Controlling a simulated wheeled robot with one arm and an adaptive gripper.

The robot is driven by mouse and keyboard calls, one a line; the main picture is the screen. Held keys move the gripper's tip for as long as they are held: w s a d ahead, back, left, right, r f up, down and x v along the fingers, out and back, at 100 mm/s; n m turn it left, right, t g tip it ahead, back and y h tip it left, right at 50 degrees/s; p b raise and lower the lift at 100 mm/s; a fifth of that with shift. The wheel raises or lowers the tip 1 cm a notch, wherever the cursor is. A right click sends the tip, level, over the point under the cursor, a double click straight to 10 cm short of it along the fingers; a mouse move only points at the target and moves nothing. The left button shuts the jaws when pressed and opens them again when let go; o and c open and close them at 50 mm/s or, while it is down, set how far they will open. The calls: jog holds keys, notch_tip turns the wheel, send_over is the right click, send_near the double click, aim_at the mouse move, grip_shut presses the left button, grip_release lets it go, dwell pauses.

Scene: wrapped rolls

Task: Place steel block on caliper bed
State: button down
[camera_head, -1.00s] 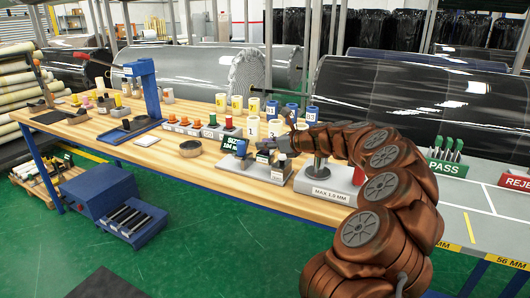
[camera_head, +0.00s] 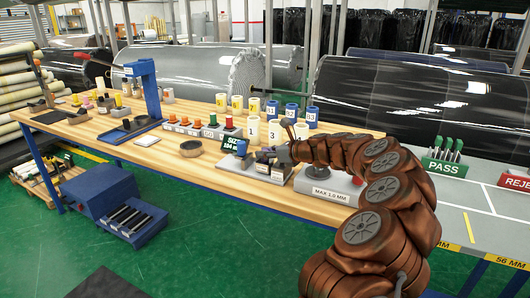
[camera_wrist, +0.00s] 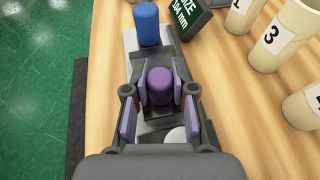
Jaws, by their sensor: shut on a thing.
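My gripper (camera_wrist: 159,112) is closed around a dark block with a purple cylindrical knob (camera_wrist: 160,85), its purple pads on both sides. I take this to be the steel block; its lower part is hidden. It is over the caliper bed, a grey base (camera_wrist: 130,42) with a blue cylinder (camera_wrist: 147,24) at its far end. In the head view the gripper (camera_head: 272,155) is low over the caliper stand (camera_head: 258,174), beside its size display (camera_head: 235,146). Whether the block touches the bed cannot be told.
Numbered cream cups (camera_head: 253,128) stand close behind the caliper. A grey gauge base marked MAX 1.0 MM (camera_head: 330,188) stands to the right, partly behind my arm. A dark round dish (camera_head: 190,149) lies to the left. The wooden bench front (camera_head: 215,180) is clear.

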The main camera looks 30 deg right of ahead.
jog(key=shift+f, duration=0.25)
jog(key=c, duration=1)
grip_release()
jog(key=shift+s+f, duration=0.1)
jog(key=shift+f, duration=0.05)
jog(key=shift+o, duration=0.2)
